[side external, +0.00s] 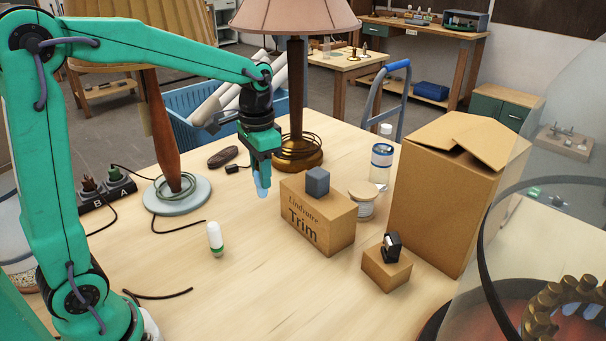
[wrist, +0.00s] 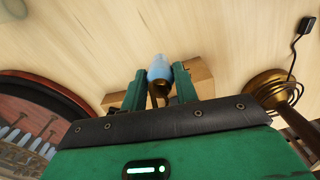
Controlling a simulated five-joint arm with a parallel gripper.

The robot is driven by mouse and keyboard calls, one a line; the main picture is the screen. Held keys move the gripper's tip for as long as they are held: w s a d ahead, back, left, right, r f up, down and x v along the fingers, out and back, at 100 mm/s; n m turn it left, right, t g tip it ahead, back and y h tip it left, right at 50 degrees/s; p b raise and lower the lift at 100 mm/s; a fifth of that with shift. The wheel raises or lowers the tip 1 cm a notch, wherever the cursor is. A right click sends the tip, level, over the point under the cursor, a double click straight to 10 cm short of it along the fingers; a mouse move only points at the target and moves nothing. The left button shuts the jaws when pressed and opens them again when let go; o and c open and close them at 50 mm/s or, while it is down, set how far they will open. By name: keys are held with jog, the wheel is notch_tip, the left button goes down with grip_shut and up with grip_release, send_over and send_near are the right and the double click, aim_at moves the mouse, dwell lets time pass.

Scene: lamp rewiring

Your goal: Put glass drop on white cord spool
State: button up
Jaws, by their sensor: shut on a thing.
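The glass drop (side external: 263,190) is a small pale blue piece, pointing down from my gripper (side external: 261,172). My gripper is shut on it and holds it above the table, left of the Trim box. In the wrist view the drop (wrist: 158,68) sits between the two green fingers of the gripper (wrist: 159,88), with a brass-coloured part beside it. The white cord spool appears to be the short white cylinder with a wooden top (side external: 361,207), standing upright behind the right end of the Trim box. Its lower part is partly hidden. I cannot make it out in the wrist view.
The Trim box (side external: 318,222) carries a grey-blue cube (side external: 317,182). A lamp base (side external: 298,155) stands behind my gripper. A clear bottle (side external: 381,168), a tall carton (side external: 450,195) and a small block with a black item (side external: 387,272) crowd the right. The front-left table is mostly clear.

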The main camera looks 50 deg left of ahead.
notch_tip(320, 180, up, 8)
jog(key=shift+w+f, duration=0.1)
jog(key=shift+w, duration=0.05)
jog(key=w+d+m, duration=0.2)
jog(key=w+d, duration=1.4)
jog(key=w, duration=0.3)
send_over(357, 194)
notch_tip(357, 194, down, 12)
dwell(0.9)
jog(key=shift+f, duration=0.15)
jog(key=shift+f, duration=2)
jog(key=shift+f, duration=0.15)
